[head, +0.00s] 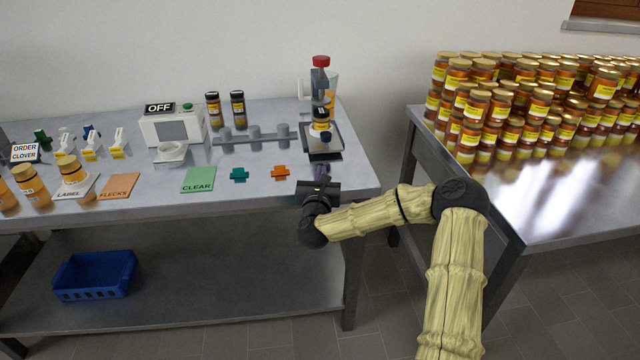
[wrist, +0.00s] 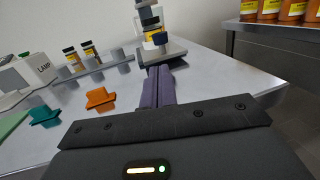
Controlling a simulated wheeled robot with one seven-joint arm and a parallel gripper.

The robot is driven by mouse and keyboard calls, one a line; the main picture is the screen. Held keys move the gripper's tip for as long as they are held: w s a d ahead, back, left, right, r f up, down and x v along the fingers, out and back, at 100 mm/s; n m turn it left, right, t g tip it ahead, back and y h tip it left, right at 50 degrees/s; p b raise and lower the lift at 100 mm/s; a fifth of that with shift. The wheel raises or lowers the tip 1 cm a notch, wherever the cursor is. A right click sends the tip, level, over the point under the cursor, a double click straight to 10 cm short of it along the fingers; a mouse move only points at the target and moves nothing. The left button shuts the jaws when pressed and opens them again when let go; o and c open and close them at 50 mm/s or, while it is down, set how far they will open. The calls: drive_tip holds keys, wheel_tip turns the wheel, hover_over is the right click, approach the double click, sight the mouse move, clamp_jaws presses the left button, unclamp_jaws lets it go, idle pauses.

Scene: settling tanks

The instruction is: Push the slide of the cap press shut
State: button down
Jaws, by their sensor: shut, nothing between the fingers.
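The cap press (head: 320,85) stands at the right end of the steel table, with a red top and a grey column. Its slide (head: 325,155) sticks out at the front, with a jar that has a yellow band (head: 320,127) above it under the press head. In the wrist view the slide (wrist: 176,51) lies straight ahead of my fingers. My gripper (head: 322,170) is shut and empty, low in front of the slide; its purple fingers show in the wrist view (wrist: 158,72). Whether the fingertips touch the slide I cannot tell.
An orange piece (head: 280,172) and a teal piece (head: 239,174) lie left of my gripper. A grey rack (head: 250,138) and two dark jars (head: 226,108) stand behind them. A second table (head: 490,190) with many stacked jars is at the right.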

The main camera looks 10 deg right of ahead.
drive_tip(key=v, duration=0.3)
drive_tip(key=shift+s, duration=0.3)
drive_tip(key=shift+a, duration=0.15)
